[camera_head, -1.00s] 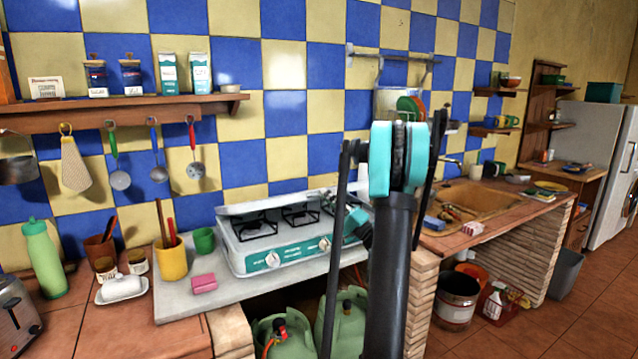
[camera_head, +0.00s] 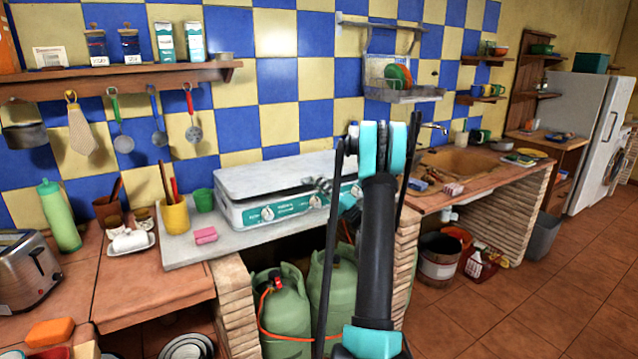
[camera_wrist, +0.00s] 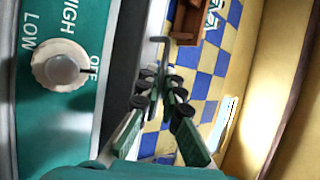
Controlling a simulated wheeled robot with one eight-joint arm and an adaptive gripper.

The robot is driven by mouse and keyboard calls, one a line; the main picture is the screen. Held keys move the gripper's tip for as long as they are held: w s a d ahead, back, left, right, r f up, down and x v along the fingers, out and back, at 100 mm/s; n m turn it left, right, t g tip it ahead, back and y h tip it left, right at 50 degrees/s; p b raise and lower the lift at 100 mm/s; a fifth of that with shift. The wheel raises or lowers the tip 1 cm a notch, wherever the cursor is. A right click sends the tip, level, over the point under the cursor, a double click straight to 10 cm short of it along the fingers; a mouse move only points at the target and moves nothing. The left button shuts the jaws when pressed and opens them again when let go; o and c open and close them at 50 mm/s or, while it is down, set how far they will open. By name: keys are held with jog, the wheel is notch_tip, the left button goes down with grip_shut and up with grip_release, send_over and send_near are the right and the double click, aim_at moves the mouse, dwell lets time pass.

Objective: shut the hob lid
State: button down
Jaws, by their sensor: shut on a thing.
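The white hob lid (camera_head: 270,175) lies over the top of the hob (camera_head: 290,207) and hides the burners. It looks flat or nearly flat; I cannot tell whether a small gap is left beneath it. My gripper (camera_head: 322,186) is at the lid's front edge, above the teal front panel, partly hidden by my arm. In the wrist view my gripper (camera_wrist: 160,82) has its fingers close together around a thin grey edge piece of the lid. A control knob (camera_wrist: 60,70) on the teal panel shows beside it.
A yellow cup (camera_head: 175,215), a green cup (camera_head: 203,200) and a pink sponge (camera_head: 205,235) stand left of the hob. Green gas bottles (camera_head: 283,305) stand under the counter.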

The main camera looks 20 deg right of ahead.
jog(key=shift+w, duration=0.2)
jog(key=c, duration=2)
grip_release()
jog(key=shift+f, duration=0.1)
jog(key=v, duration=1.2)
